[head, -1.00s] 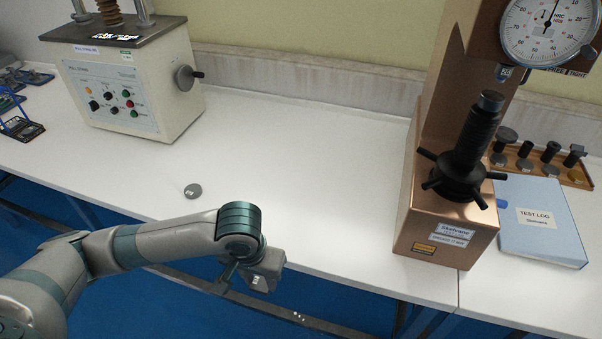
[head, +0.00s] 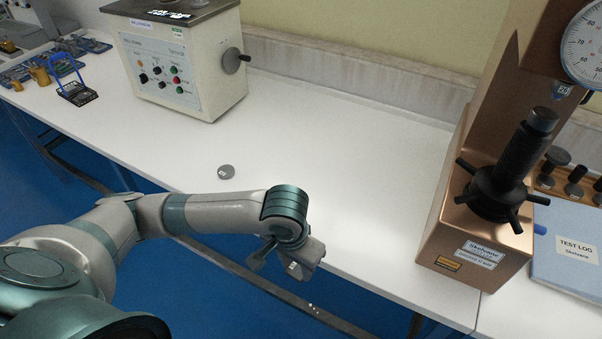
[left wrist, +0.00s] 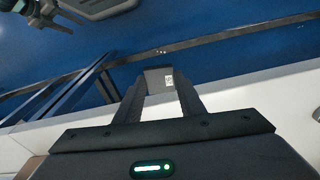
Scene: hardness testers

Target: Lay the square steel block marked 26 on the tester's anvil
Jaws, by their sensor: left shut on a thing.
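My left gripper (head: 290,262) hangs low in front of the bench's front edge. It is shut on a small grey steel block (head: 309,254) with a pale label, too small to read. In the left wrist view the block (left wrist: 158,79) sits between the two fingertips, over the blue floor. The copper-coloured tester (head: 449,228) stands at the right of the head view. Its anvil (head: 541,119) is the dark top of the upright screw, above a spoked handwheel (head: 494,194), and looks bare. A dark jointed part at the wrist view's top left may be my right gripper.
A grey disc (head: 226,172) lies on the white bench (head: 345,140). A cream machine (head: 185,75) stands at the back left. A blue test log (head: 572,250) and several dark anvils (head: 553,160) lie right of the tester. The bench between the machines is mostly clear.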

